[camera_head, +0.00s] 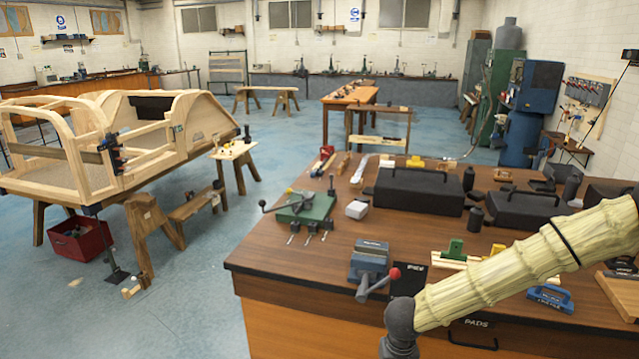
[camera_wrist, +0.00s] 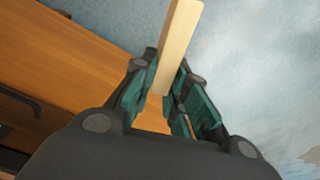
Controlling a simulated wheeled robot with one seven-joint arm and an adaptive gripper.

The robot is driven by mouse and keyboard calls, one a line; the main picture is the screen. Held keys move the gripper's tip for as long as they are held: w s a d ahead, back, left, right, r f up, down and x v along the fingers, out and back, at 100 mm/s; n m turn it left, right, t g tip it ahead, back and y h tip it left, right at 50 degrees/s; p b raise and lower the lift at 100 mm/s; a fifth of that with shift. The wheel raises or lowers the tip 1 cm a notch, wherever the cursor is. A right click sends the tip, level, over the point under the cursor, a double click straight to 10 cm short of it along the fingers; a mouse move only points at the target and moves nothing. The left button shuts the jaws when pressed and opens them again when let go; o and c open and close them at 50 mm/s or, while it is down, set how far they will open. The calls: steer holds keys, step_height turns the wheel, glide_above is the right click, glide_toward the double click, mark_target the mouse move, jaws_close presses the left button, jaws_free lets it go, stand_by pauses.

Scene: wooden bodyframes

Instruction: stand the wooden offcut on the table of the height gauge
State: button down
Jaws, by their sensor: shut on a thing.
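The wooden offcut (camera_wrist: 179,42) is a pale, straight strip in the wrist view. My gripper (camera_wrist: 167,88) is shut on it, with green-padded fingers on both sides. The strip extends beyond the fingertips and out of the top of the picture; its far end is hidden. In the head view my gripper and the offcut are out of sight; only my sleeved arm reaches in from the right. I cannot surely pick out the height gauge. A green-based device (camera_head: 303,208) with a black ball-ended lever stands at the bench's left part.

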steer(key=shift+r+p, duration=2.65)
steer(key=shift+p, duration=0.6)
steer(key=shift+f, duration=0.1)
